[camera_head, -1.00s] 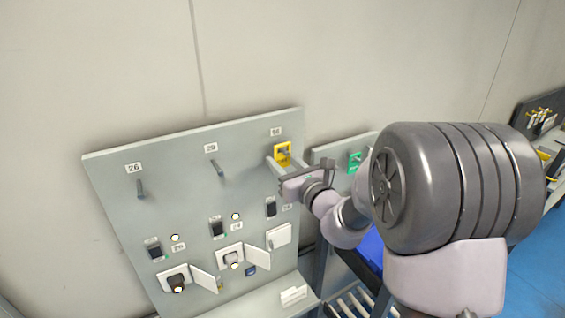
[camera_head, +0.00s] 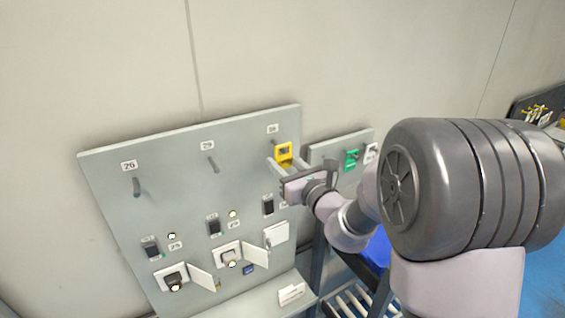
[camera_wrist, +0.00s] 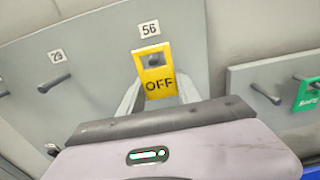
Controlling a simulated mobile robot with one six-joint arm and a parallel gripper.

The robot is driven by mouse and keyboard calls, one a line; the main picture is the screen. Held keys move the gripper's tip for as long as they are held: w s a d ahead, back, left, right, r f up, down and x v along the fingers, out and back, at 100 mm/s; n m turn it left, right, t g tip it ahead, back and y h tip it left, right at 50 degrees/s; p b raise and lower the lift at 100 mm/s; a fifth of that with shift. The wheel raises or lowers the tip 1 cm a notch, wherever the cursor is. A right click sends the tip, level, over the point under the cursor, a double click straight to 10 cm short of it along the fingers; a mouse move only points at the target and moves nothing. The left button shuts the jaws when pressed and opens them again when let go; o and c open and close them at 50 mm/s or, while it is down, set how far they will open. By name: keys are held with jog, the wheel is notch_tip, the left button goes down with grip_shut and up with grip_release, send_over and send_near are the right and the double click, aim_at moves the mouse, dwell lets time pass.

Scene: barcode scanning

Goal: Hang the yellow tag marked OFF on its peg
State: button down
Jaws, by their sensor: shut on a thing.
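The yellow tag marked OFF (camera_wrist: 158,84) is upright in front of the grey panel, just below the label 56. In the head view the tag (camera_head: 283,150) is at the panel's upper right. My gripper (camera_wrist: 158,92) is shut on the tag, with one pale finger at each side of it; it also shows in the head view (camera_head: 285,162). A dark grey peg (camera_wrist: 154,60) shows inside the tag's upper opening. I cannot tell whether the peg passes through the opening or stands behind it.
The panel (camera_head: 180,150) has bare pegs under labels 26 (camera_head: 136,187) and 29 (camera_head: 212,165). Switches and open white covers (camera_head: 201,278) stick out below. A smaller panel at right holds a green tag (camera_head: 352,158) and another bare peg (camera_wrist: 264,93).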

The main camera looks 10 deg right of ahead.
jog(key=shift+s+d, duration=0.1)
jog(key=shift+s, duration=0.05)
dwell(0.5)
jog(key=shift+b+v, duration=0.45)
jog(key=shift+v, duration=1.15)
jog(key=b, duration=0.1)
send_near(284, 163)
jog(key=shift+w, duration=0.35)
